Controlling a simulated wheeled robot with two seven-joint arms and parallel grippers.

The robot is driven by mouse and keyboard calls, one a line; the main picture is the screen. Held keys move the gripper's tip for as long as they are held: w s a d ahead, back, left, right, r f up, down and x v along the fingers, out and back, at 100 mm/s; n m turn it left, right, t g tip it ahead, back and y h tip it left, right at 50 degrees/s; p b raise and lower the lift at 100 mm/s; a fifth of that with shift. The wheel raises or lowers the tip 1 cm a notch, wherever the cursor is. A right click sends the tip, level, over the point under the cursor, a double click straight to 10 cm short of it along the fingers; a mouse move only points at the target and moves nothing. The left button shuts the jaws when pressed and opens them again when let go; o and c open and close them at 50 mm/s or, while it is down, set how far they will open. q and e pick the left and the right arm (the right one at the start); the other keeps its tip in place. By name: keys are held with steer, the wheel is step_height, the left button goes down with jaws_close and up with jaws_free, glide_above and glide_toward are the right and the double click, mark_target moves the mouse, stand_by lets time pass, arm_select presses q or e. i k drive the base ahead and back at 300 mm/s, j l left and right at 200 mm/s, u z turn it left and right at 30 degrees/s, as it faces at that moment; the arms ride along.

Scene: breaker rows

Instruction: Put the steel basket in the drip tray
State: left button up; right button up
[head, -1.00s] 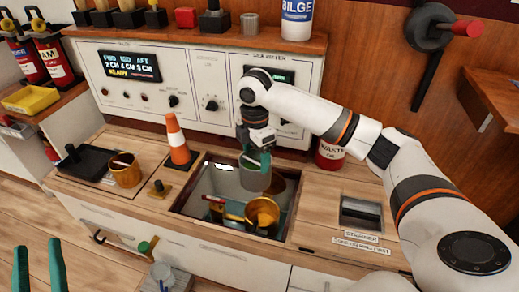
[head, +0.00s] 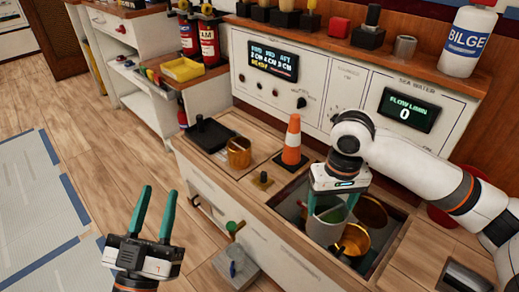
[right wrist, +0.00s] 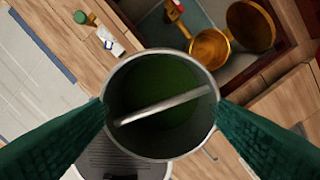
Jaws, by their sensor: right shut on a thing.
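The steel basket (head: 326,230) is a grey open cylinder with a bar across its mouth; its inside looks green in the right wrist view (right wrist: 150,62). My right gripper (head: 331,205) is shut on it, with a finger at each side of the rim. It hangs over the open well in the counter. A low black tray (head: 222,136), which looks like the drip tray, lies on the counter further left with a black-knobbed object in it. My left gripper (head: 156,200) is open and empty in front of the cabinet.
A brass basket (head: 239,153) stands by the black tray's right side. An orange cone (head: 292,142) and a small black-based brass knob (head: 263,181) stand between tray and well. More brass baskets (head: 355,240) are in the well. Green-knobbed fittings (head: 232,227) stick out in front.

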mark_target(210, 137)
steer(key=i+j, duration=0.3)
steer(key=j, duration=0.15)
steer(key=i+j, duration=0.3)
steer(key=j, duration=0.15)
steer(key=i+j, duration=0.6)
steer(key=j, duration=0.25)
steer(key=i+j, duration=0.25)
steer(key=j, duration=0.2)
